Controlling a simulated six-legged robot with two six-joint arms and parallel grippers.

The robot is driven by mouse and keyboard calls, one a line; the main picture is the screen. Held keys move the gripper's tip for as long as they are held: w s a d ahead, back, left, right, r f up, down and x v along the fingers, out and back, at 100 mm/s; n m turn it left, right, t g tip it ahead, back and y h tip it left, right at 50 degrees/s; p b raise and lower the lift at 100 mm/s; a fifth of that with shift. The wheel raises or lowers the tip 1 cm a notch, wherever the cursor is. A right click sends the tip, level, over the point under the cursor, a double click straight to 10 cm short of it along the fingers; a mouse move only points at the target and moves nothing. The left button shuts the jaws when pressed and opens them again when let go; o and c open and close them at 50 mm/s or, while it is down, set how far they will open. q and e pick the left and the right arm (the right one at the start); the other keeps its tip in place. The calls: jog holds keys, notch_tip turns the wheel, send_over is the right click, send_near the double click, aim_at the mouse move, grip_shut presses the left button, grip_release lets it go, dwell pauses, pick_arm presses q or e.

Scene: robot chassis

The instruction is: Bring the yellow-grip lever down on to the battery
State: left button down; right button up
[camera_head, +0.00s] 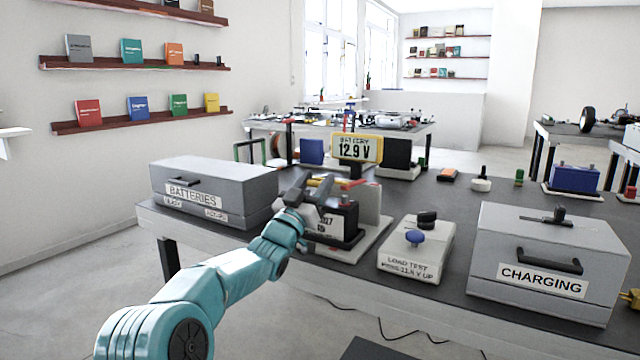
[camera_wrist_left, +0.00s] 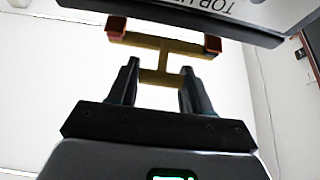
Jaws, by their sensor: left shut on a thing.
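The dark battery (camera_head: 345,222) with a pale label stands on a white stand (camera_head: 372,238) near the table's front edge. My left gripper (camera_head: 312,188) is at the top of the battery and covers part of it. It is shut on the yellow grip of the lever (camera_head: 320,182). In the left wrist view, the yellow lever (camera_wrist_left: 160,62) has a crossbar with orange-red ends, and its stem is between the fingertips (camera_wrist_left: 160,80). A labelled grey surface shows beyond it at the top. I cannot tell whether the lever touches the battery. My right gripper is not in view.
A yellow meter reading 12.9 V (camera_head: 357,148) stands behind the battery. A grey BATTERIES box (camera_head: 215,180) is left, a white LOAD TEST box (camera_head: 418,248) with a blue knob is right, then a grey CHARGING box (camera_head: 550,250). Free tabletop (camera_head: 450,210) shows behind the load tester.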

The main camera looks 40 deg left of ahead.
pick_arm(q)
jog(key=shift+f, duration=0.35)
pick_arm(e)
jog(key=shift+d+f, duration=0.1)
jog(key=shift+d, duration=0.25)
pick_arm(q)
jog(key=c, duration=0.6)
grip_release()
jog(key=shift+o, duration=0.2)
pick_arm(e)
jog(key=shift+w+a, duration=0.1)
pick_arm(q)
jog(key=shift+s, duration=0.1)
jog(key=v, duration=1.6)
jog(key=shift+s, duration=0.2)
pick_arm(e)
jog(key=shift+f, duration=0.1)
